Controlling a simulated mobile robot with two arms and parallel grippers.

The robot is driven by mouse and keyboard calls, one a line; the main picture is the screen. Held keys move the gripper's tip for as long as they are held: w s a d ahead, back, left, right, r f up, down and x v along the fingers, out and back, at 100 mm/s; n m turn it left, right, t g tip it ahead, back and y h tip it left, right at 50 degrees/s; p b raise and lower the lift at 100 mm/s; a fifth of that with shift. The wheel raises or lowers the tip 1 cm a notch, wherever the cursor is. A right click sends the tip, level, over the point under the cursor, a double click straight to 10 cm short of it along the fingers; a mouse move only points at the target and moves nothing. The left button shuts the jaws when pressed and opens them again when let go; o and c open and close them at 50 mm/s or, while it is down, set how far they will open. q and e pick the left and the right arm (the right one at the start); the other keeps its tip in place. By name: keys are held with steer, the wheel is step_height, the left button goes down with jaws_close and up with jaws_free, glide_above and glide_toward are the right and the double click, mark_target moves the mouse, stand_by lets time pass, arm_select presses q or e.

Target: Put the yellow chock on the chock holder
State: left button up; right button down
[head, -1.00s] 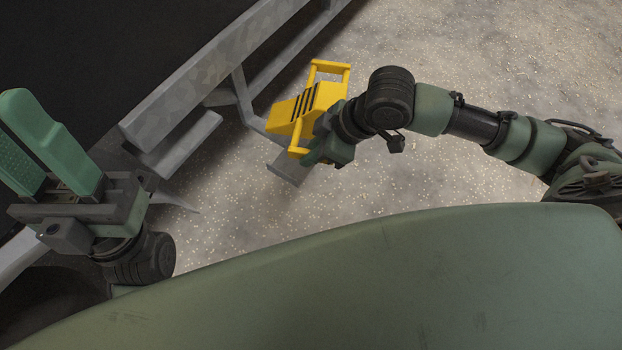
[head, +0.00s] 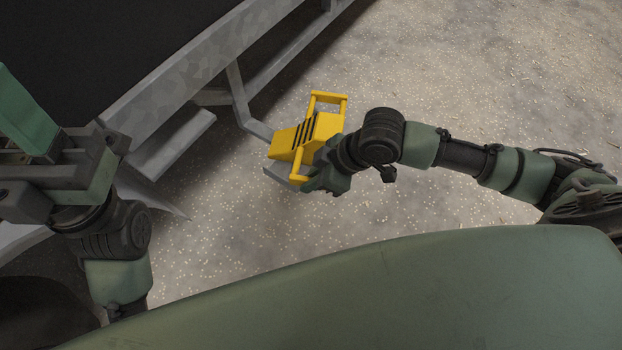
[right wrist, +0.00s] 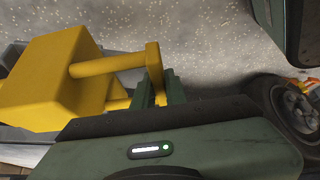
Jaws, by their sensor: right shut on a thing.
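The yellow chock (head: 310,135) has black stripes and bar handles. It is held in the air, tilted, near the trailer frame in the head view. My right gripper (head: 318,178) is shut on the bar at its near end. In the right wrist view, the chock (right wrist: 45,80) fills the left side and its bar reaches my right gripper (right wrist: 158,92). A grey metal bracket (head: 278,172), which seems to be the chock holder, shows partly below and behind the chock. My left gripper (head: 22,125) is at the left edge, empty, its fingers partly cut off.
The grey metal trailer frame (head: 200,65) runs diagonally across the upper left, with a step-like plate (head: 172,145) beside it. The speckled floor (head: 480,80) is open on the right. In the right wrist view, a dark wheel (right wrist: 295,108) shows at the right.

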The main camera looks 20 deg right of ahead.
steer(key=c, duration=1.5)
jaws_free()
steer(key=shift+f, duration=0.1)
steer(key=shift+o, duration=0.2)
